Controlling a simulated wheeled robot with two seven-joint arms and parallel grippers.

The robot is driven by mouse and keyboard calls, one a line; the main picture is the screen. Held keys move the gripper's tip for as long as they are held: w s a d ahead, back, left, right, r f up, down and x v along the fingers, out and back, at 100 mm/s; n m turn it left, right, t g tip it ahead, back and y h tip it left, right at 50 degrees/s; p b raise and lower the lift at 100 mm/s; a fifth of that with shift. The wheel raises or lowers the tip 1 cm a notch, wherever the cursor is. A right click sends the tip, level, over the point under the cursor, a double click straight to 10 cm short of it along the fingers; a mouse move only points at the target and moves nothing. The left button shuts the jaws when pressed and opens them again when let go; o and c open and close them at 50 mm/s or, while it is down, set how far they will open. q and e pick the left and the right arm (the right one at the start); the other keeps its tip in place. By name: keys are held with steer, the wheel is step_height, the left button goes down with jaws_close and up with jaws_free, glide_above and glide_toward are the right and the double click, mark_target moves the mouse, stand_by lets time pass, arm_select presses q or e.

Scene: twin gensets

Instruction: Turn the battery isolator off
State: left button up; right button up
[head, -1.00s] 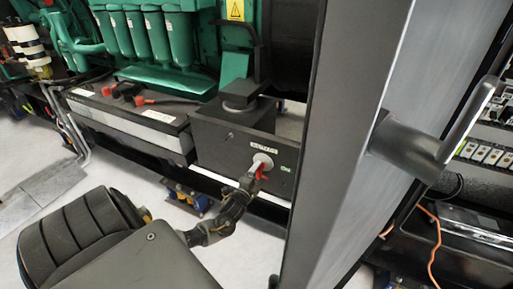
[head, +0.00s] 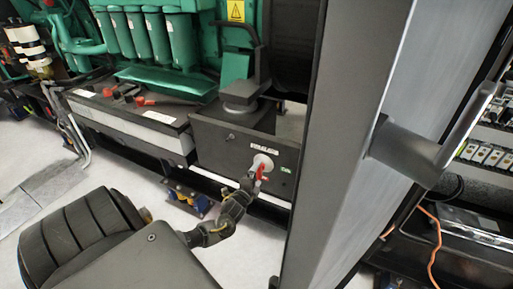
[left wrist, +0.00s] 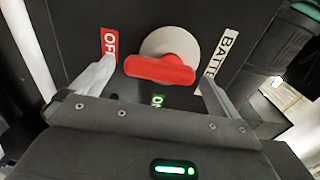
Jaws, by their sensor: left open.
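The battery isolator is a red handle on a pale round base (head: 263,162), set in the front of a black box (head: 220,146). In the left wrist view the red handle (left wrist: 160,69) lies across the picture, its left end towards the red OFF label (left wrist: 109,45). A green ON label (left wrist: 158,100) is below it and a BATTERY label (left wrist: 222,55) to the right. My left gripper (head: 250,184) is at the isolator, open, with one finger on each side of the handle. I cannot tell whether the fingers touch it. My right gripper is out of view.
A grey door edge with a large handle (head: 420,150) stands close on the right. A battery (head: 130,122) with red terminal caps is left of the box, below the green engine (head: 150,40). An orange cable (head: 434,245) hangs at the right. Pale floor is clear at lower left.

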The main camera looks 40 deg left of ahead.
arm_select(q)
steer(key=shift+s+d, duration=0.1)
steer(key=shift+s, duration=0.3)
steer(key=v, duration=1)
steer(key=shift+p, duration=0.35)
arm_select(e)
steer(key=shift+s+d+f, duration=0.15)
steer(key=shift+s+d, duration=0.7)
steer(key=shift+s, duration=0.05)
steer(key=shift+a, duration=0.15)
